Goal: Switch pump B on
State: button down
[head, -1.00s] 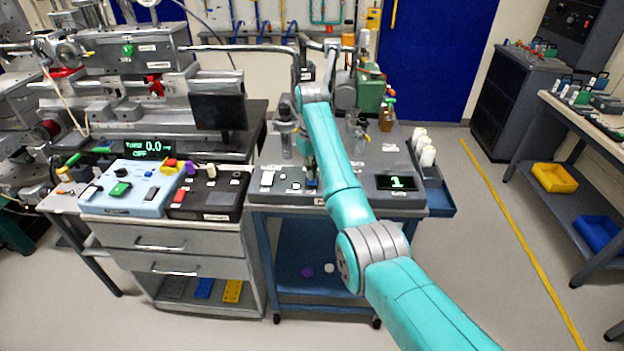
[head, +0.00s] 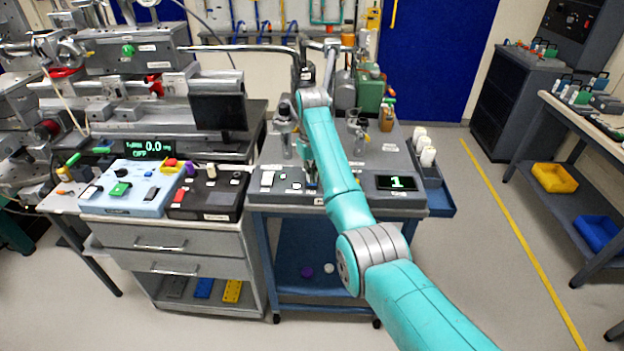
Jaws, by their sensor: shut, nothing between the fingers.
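The grey pump cart (head: 400,207) stands in the middle, with a row of controls along its front top edge. A white rocker-like switch (head: 267,179) is at the left of that row, with small buttons (head: 296,185) to its right. A black display (head: 397,183) at the right shows a green 1. My gripper (head: 311,184) is shut and empty, pointing down at the row just right of the small buttons. It covers the control beneath it, and I cannot tell whether it touches. The labels are too small to read, so I cannot tell which control belongs to pump B.
Left of the cart, a light blue control box (head: 130,190) and a black control box (head: 208,195) sit on a drawer cabinet. Glassware (head: 285,135) and a brown bottle (head: 386,118) stand behind the controls. A side tray with white bottles (head: 428,156) hangs at the right.

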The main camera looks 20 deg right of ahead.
jog(key=shift+f, duration=0.45)
dwell(0.3)
jog(key=shift+r, duration=3.5)
